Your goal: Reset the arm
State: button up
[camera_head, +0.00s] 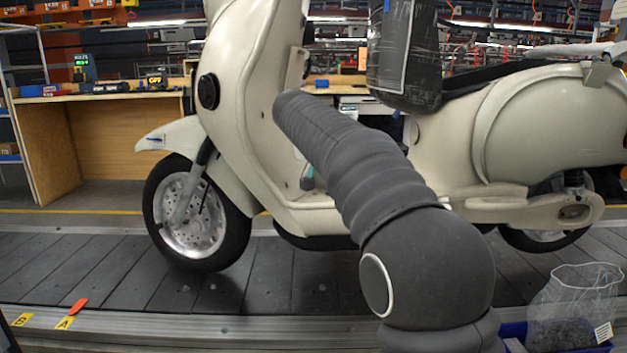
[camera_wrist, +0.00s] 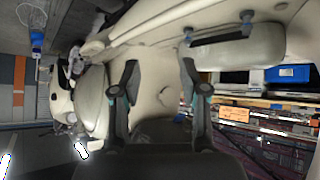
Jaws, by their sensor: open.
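My gripper (camera_wrist: 158,66) shows in the wrist view with its two dark fingers spread apart and nothing between them. Behind them is the cream body of the scooter (camera_wrist: 155,103); I cannot tell how wide the gap to it is. In the head view my dark, sleeved arm reaches up and left from the lower right, in front of the scooter (camera_head: 550,125). The gripper itself cannot be made out in that view.
The scooter stands upright on the grey slat conveyor (camera_head: 85,270). A blue bin (camera_head: 513,331) with a clear plastic bag (camera_head: 575,300) stands at the lower right. A wooden workbench (camera_head: 120,150) is behind at left. Slats left of the front wheel are clear.

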jog(key=s+d+f+n+y, duration=0.2)
jog(key=s+d+f+n, duration=0.1)
jog(key=s, duration=0.7)
jog(key=s+d+f+n+y, duration=0.2)
jog(key=s+d, duration=0.1)
jog(key=s, duration=0.8)
jog(key=s+f+n+y, duration=0.1)
jog(key=s+f, duration=0.6)
jog(key=s, duration=0.3)
jog(key=s+f+n+y, duration=0.2)
jog(key=s+f, duration=0.5)
jog(key=s, duration=0.3)
jog(key=shift+f+g, duration=0.3)
jog(key=shift+f, duration=0.1)
